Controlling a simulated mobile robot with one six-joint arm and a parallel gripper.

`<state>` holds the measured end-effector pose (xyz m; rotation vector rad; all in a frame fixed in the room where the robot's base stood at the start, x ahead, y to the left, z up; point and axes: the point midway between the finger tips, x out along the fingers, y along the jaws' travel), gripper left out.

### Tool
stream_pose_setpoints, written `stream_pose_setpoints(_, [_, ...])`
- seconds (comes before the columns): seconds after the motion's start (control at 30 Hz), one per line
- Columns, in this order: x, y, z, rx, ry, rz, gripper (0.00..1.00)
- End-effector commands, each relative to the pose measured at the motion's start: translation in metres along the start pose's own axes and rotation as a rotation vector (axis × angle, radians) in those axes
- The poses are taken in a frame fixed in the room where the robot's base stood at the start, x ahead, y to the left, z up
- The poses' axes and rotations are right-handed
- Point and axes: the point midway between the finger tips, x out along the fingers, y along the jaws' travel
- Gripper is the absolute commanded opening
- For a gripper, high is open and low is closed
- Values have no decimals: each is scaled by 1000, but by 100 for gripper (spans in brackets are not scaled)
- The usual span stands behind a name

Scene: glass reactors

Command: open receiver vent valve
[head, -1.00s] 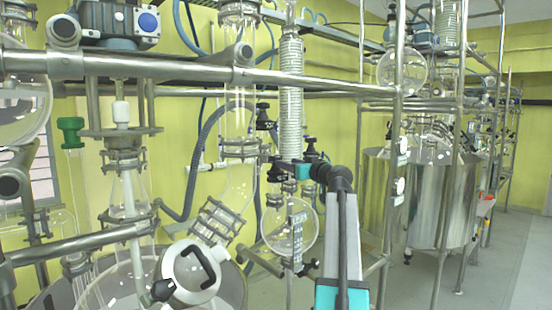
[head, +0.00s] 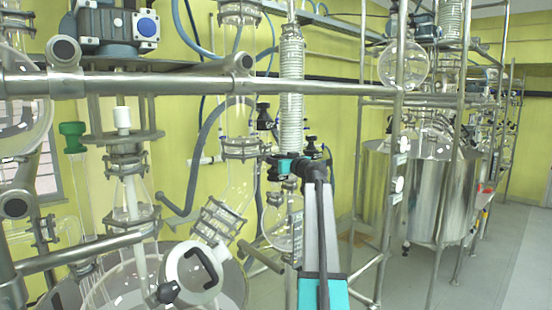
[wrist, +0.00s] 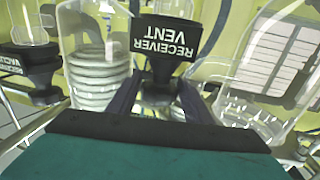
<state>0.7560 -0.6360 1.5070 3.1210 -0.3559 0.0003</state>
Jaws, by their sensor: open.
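The receiver vent valve has a black knob (wrist: 165,40) in the upper middle of the wrist view, its white "RECEIVER VENT" lettering upside down. My gripper (wrist: 160,100) is open, its two dark fingers standing apart just below the knob in the picture. The valve's glass and dark lower part shows between them. I cannot tell whether either finger touches it. In the head view my gripper (head: 285,167) is among the glassware beside the coiled condenser. Its fingertips are too small there to make out, and I cannot tell which black knob there is the vent.
A second black knob, labelled receiver vacuum (wrist: 35,68), is at the left of the wrist view. A ribbed coil in glass (wrist: 95,65) stands between the two knobs. The round glass receiver flask (head: 284,228) hangs close to my arm. Metal frame pipes (head: 330,88) cross above.

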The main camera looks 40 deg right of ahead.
Motion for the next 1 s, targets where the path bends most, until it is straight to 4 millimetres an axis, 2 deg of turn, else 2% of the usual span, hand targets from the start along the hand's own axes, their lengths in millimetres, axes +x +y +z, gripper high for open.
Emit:
stream_pose_setpoints(0.17, [0,0,0,0,0,0,46])
stream_pose_setpoints(0.37, [0,0,0,0,0,0,16])
stream_pose_setpoints(1.0, [1,3,4,3,0,-74,16])
